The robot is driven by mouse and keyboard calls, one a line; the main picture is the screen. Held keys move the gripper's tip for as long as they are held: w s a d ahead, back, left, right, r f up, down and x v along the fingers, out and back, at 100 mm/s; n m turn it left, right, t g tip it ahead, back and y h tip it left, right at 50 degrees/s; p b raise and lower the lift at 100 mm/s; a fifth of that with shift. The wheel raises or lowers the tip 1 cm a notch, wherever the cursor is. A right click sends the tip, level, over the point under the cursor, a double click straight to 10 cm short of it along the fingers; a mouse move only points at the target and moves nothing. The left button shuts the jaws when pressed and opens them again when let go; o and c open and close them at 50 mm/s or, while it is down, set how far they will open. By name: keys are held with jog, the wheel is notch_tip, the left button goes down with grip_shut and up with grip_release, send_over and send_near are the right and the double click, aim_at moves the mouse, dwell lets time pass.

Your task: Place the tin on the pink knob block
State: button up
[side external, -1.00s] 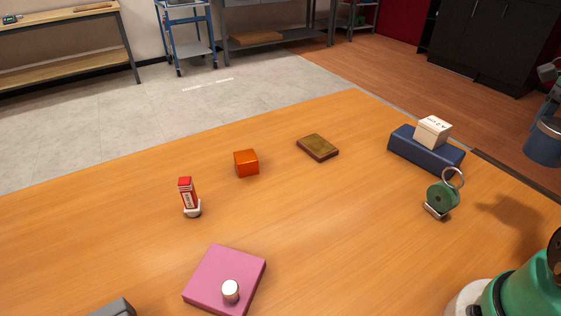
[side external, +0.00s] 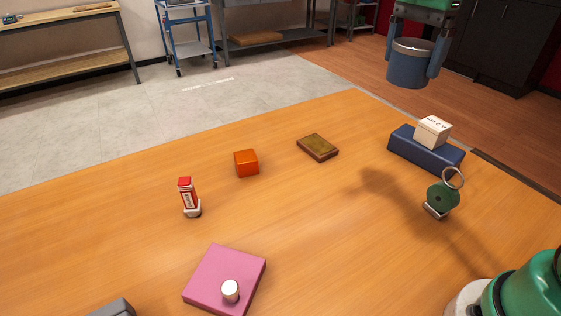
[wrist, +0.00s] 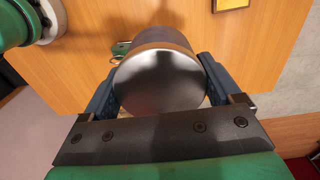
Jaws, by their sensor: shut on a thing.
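The tin (side external: 409,68) is a dark blue-grey cylinder with a lighter rim, held upright high above the table's far right part in the side view. My gripper (side external: 412,58) is shut on it, a finger on each side. In the wrist view the tin's shiny metal end (wrist: 158,82) fills the space between the fingers of my gripper (wrist: 157,88). The pink knob block (side external: 213,276) is a flat pink slab with a white-topped round knob (side external: 230,290), lying at the front of the table, well left of and below the tin. It is not visible in the wrist view.
An orange cube (side external: 246,163), a brown flat box (side external: 318,147) and a red-and-white figure (side external: 189,197) stand mid-table. At right are a blue block (side external: 425,150) bearing a white box (side external: 433,131), and a green ringed object (side external: 443,198). Table between them is clear.

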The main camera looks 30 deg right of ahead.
jog(key=w+a+n, duration=0.2)
jog(key=a+n, duration=0.1)
jog(key=a, duration=0.7)
jog(key=r+n, duration=0.1)
jog(key=n, duration=0.5)
send_over(230, 282)
notch_tip(230, 282, down, 19)
jog(key=shift+r, duration=0.1)
jog(key=shift+f, duration=0.2)
jog(key=o, duration=1.2)
jog(key=shift+r, duration=0.15)
